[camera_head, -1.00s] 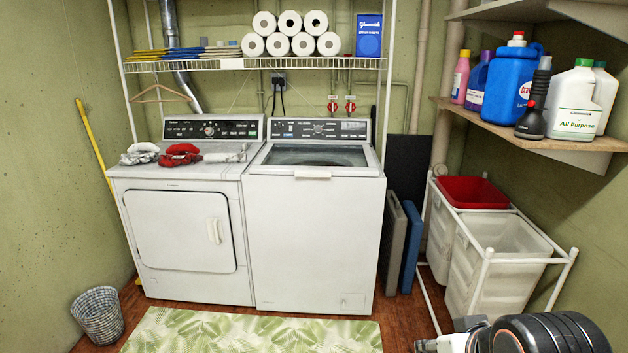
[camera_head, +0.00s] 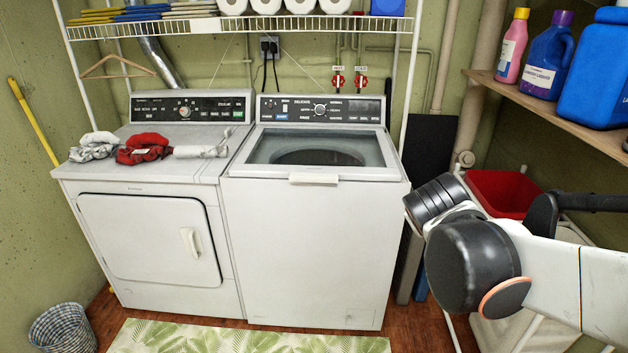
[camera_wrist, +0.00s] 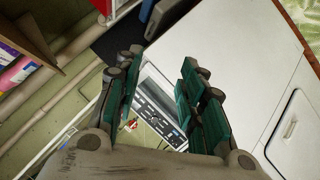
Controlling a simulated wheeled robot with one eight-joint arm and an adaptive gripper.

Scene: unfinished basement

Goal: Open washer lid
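The washer (camera_head: 312,240) is the white top-loading machine in the middle of the head view. Its lid (camera_head: 262,147), a glass pane in a white frame, lies shut, with a pale handle tab (camera_head: 313,179) at its front edge. In the wrist view the washer's white body (camera_wrist: 225,50) and dark control panel (camera_wrist: 155,108) show tilted, partly hidden behind the fingers. My gripper (camera_wrist: 160,62) is open and empty, its green-padded fingers apart. It is not touching the lid as far as I can see. In the head view my arm is raised at the right; the fingers are not visible there.
A wall shelf (camera_head: 555,110) with bottles and a hamper with a red bin (camera_head: 495,190) crowd the right side. A leaf-patterned rug (camera_head: 250,342) lies in front.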

